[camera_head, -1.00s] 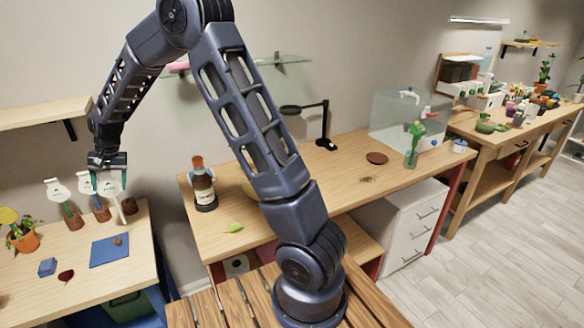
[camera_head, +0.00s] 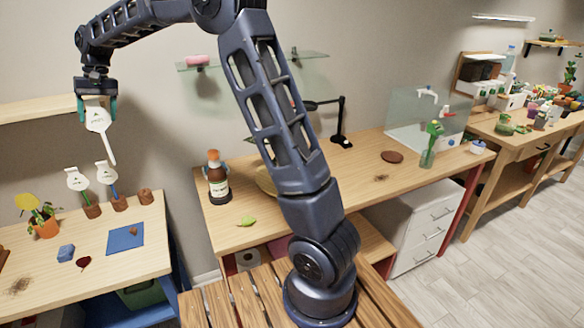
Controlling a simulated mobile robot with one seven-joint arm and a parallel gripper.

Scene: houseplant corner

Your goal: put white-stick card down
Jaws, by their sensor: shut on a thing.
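My gripper (camera_head: 97,106) is at the upper left, shut on the white-stick card (camera_head: 98,119). The card is a white rounded tag with small dark print on a white stick (camera_head: 108,149). It hangs nearly upright, the stick slightly tilted, clear above the left table (camera_head: 30,264). Below it stand two similar white cards: one on a pale green stick (camera_head: 77,179) and one on a blue stick (camera_head: 106,172), each in a brown holder. To their right is a brown holder (camera_head: 145,196) with no card in it.
The left table also carries a plant in an orange pot (camera_head: 46,226), a blue mat (camera_head: 124,239), a blue block (camera_head: 66,253) and a dark red leaf-like piece (camera_head: 83,263). A wooden shelf (camera_head: 40,110) is behind my gripper.

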